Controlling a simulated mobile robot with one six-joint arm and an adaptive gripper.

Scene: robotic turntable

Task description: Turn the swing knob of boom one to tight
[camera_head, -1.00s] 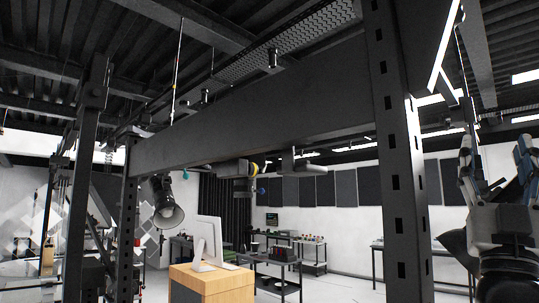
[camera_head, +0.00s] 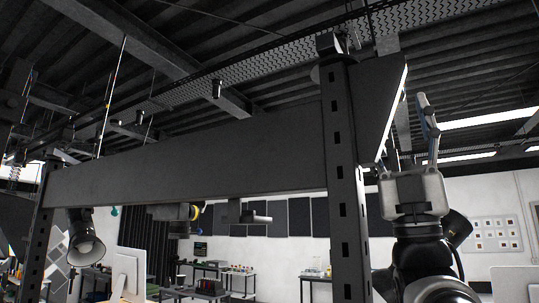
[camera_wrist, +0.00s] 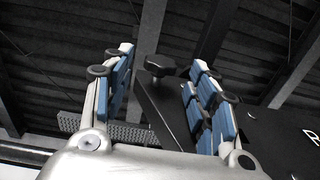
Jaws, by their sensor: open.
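In the wrist view, a black faceted knob (camera_wrist: 168,66) stands at the end of a dark arm or plate (camera_wrist: 165,110). It appears between the two blue-padded fingers of my gripper (camera_wrist: 160,57), with a visible gap on each side, so they are not touching it. In the head view, my gripper (camera_head: 404,118) is at the right, raised with fingers upward, beside the lit end of the dark beam. A small dark block (camera_head: 327,43) sits on top of the post; I cannot tell whether it is the same knob. No markings are readable on the knob.
A long dark beam (camera_head: 200,160) crosses the head view, joined to a perforated upright post (camera_head: 345,190) just left of my arm. A lamp (camera_head: 85,245) hangs at the left. Ceiling beams and a mesh tray (camera_head: 270,65) run overhead. Tables stand far back.

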